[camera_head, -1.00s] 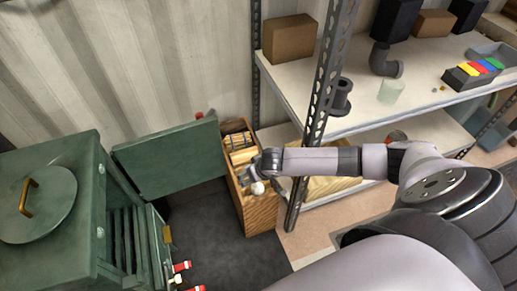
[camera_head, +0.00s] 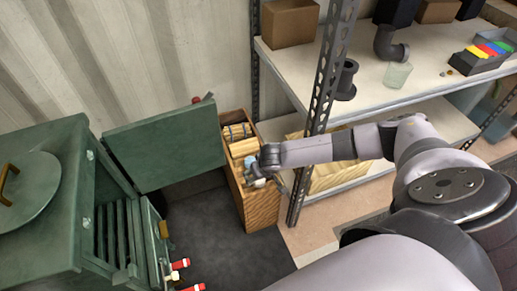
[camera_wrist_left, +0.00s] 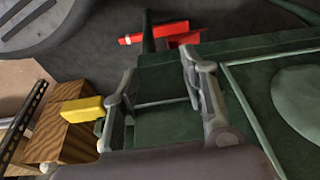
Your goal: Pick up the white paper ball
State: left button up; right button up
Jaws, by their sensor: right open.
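A small white ball (camera_head: 260,183), which looks like the paper ball, shows partly at the right gripper, over the front part of the wooden crate (camera_head: 262,208). My right gripper (camera_head: 254,178) reaches in from the right above the crate and is open. Its fingers are small and partly hide the ball, so I cannot tell whether they touch it. My left gripper (camera_wrist_left: 163,105) shows in the left wrist view with its fingers apart and nothing between them. It is over the green metal stove. A small pale round thing in the left wrist view (camera_wrist_left: 48,167) lies by the crate.
The crate holds wood pieces (camera_head: 243,147). A green stove (camera_head: 50,195) with an open door (camera_head: 165,147) stands left. The shelf post (camera_head: 325,85) rises close to my right arm. Red-handled items (camera_head: 180,264) stick out by the stove. Dark floor (camera_head: 225,245) is clear.

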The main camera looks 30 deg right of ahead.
jog(key=shift+b+x, duration=0.55)
jog(key=shift+x, duration=1.2)
jog(key=x, duration=0.1)
jog(key=b+x, duration=0.1)
jog(key=x, duration=0.1)
jog(key=b+x, duration=0.1)
jog(key=shift+d+f, duration=0.3)
jog(key=shift+d, duration=0.1)
pick_arm(q)
jog(key=w+v, duration=0.1)
jog(key=v, duration=1)
jog(key=shift+a+r+t, duration=0.15)
jog(key=shift+r+t, duration=0.25)
jog(key=shift+r, duration=0.15)
jog(key=shift+w, duration=0.1)
pick_arm(e)
jog(key=shift+s, duration=0.1)
jog(key=c, duration=0.9)
